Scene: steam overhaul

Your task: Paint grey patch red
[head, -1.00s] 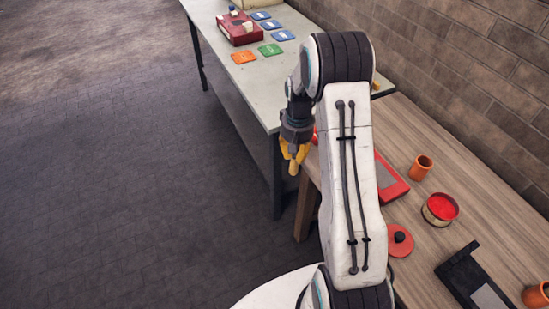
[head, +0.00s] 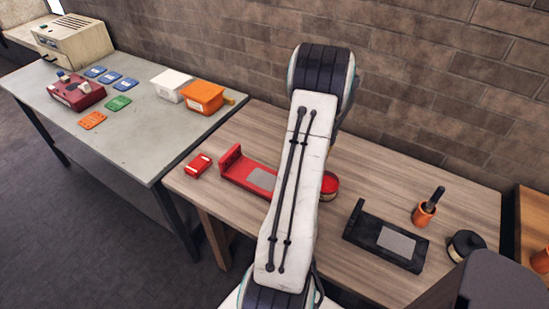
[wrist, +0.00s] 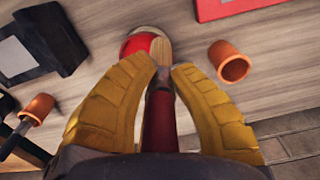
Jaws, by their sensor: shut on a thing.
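My gripper (wrist: 166,75) has yellow fingers shut on a brush with a dark red handle (wrist: 158,125). Its tan bristles (wrist: 162,50) overlap the open tin of red paint (wrist: 137,44) in the wrist view; I cannot tell whether they touch the paint. The tin (head: 329,188) partly shows behind my arm in the head view, where the gripper is hidden. A red bracket (head: 235,165) bears a grey patch (head: 262,180). A black bracket (head: 370,222) also bears a grey patch (head: 396,241). The red bracket's edge shows in the wrist view (wrist: 225,8).
An empty terracotta cup (wrist: 229,63) stands beside the tin. Another cup (head: 424,214) holds a black-handled brush (head: 435,196), near a black pot (head: 467,245). A small red box (head: 198,166) lies at the wooden table's left. A brick wall (head: 400,90) rises behind.

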